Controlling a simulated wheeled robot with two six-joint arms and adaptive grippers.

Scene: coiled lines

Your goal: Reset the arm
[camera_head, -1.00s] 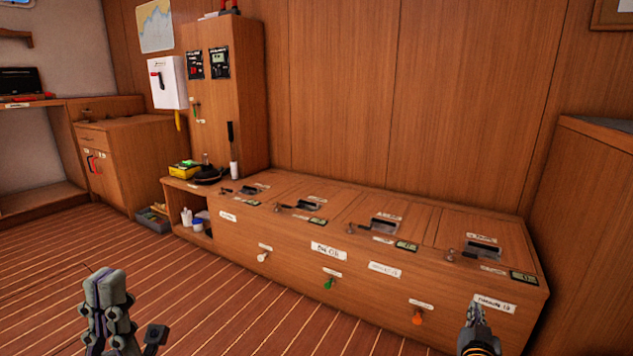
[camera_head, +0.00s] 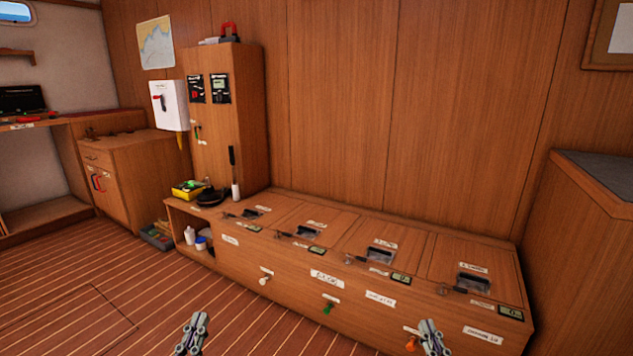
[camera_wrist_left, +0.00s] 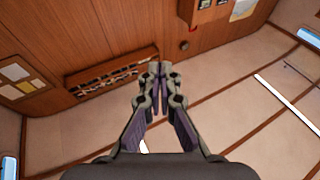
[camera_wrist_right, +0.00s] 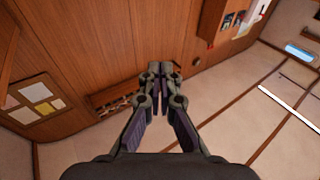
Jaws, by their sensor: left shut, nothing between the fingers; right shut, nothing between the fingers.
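My left gripper (camera_head: 193,332) is at the bottom of the head view, over the striped floor and in front of the low wooden bench. It is shut and empty, and its closed fingers also show in the left wrist view (camera_wrist_left: 160,75). My right gripper (camera_head: 432,337) is at the bottom right of the head view, in front of the bench's front face beside an orange knob (camera_head: 411,343). It is shut and empty, as the right wrist view (camera_wrist_right: 160,75) also shows. Neither gripper visibly holds or touches anything.
The low bench (camera_head: 300,290) carries several lidded hatches with latches and labels. A tall cabinet (camera_head: 240,130) with switch panels stands at its left end. A grey-topped cabinet (camera_head: 585,260) stands at the right. The floor (camera_head: 90,310) at the left is clear.

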